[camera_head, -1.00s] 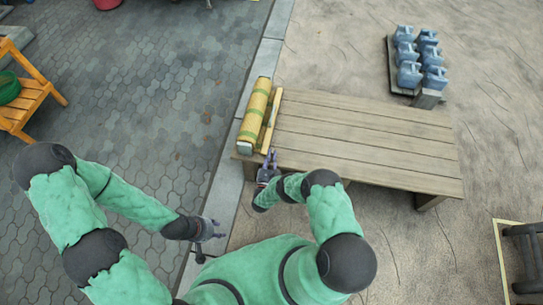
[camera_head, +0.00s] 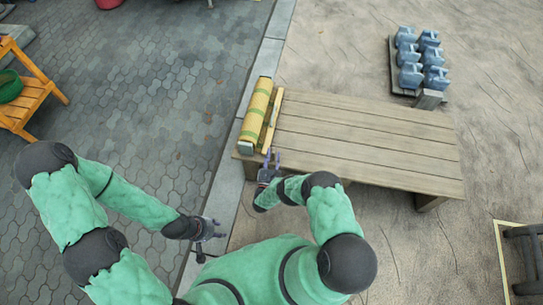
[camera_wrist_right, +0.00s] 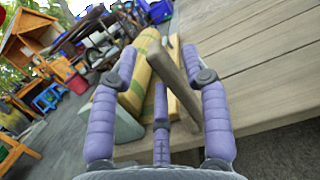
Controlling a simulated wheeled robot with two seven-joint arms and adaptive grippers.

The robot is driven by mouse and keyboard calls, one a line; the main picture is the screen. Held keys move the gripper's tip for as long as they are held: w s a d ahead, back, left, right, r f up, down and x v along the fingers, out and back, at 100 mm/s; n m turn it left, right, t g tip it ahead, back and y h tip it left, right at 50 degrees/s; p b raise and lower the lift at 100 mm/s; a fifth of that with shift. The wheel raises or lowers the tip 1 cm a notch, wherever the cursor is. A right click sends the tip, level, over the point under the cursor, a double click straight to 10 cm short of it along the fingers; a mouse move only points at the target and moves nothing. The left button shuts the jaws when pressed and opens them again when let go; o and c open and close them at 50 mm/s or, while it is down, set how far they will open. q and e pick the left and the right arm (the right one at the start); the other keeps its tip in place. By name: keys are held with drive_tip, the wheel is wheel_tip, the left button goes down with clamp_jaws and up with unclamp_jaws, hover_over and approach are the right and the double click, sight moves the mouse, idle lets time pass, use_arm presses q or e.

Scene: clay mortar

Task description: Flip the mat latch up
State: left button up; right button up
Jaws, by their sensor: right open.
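A yellow rolled mat with green bands (camera_head: 256,112) lies along the left end of the wooden bench (camera_head: 372,142). A narrow wooden latch bar (camera_head: 273,113) lies along the mat's right side. In the right wrist view the mat (camera_wrist_right: 140,72) and the bar (camera_wrist_right: 178,70) show ahead, the bar slanting between the fingers. My right gripper (camera_head: 271,160) is open at the bench's near edge, just short of the bar's near end; I cannot tell whether it touches. My left gripper (camera_head: 215,230) hangs low at left, away from the bench; its jaw is too small to read.
Blue weights (camera_head: 422,58) stand on a rack beyond the bench's far right. An orange wooden stand (camera_head: 30,85) holds a green bowl at left. A dark frame (camera_head: 525,255) is at lower right. The bench top right of the bar is clear.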

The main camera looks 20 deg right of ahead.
drive_tip(key=v, duration=1.2)
drive_tip(key=shift+a+r, duration=0.1)
